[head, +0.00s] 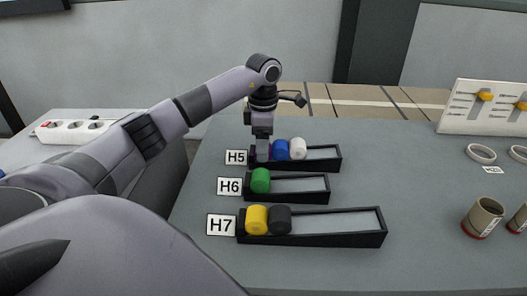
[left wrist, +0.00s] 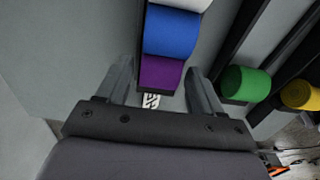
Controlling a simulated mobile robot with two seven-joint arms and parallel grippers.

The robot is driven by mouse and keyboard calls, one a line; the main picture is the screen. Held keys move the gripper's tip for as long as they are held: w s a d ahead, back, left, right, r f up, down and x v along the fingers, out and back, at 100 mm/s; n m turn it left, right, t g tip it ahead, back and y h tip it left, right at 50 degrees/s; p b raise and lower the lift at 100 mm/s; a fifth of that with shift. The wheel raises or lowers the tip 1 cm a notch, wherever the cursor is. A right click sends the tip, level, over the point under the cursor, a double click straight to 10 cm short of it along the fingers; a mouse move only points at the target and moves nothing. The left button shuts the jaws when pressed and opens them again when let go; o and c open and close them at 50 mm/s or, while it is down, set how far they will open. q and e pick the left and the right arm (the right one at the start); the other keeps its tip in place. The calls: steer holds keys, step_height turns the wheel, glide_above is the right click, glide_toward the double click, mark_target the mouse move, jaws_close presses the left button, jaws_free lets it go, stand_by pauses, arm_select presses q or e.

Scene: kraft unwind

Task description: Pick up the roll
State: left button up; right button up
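Several short coloured rolls lie in three black trays. Tray H5 (head: 325,159) holds a purple roll (left wrist: 160,73) at its label end, then a blue roll (head: 281,149) and a white roll (head: 298,148). My left gripper (head: 262,154) points down over the purple roll and mostly hides it in the head view. In the left wrist view the left gripper's fingers (left wrist: 158,72) are open on either side of the purple roll, with a gap on both sides. A green roll (head: 260,180) lies in tray H6 (head: 300,199). My right gripper is not in view.
Tray H7 (head: 330,240), in front, holds a yellow roll (head: 256,220) and a black roll (head: 280,219). To the right are a brown cup-like core (head: 484,217), a flat ring (head: 481,153) and a white panel with yellow sliders (head: 465,108). The table between is clear.

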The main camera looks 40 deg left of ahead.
arm_select(q)
steer(key=c, duration=0.8)
steer(key=shift+c, duration=0.2)
steer(key=shift+r, duration=0.15)
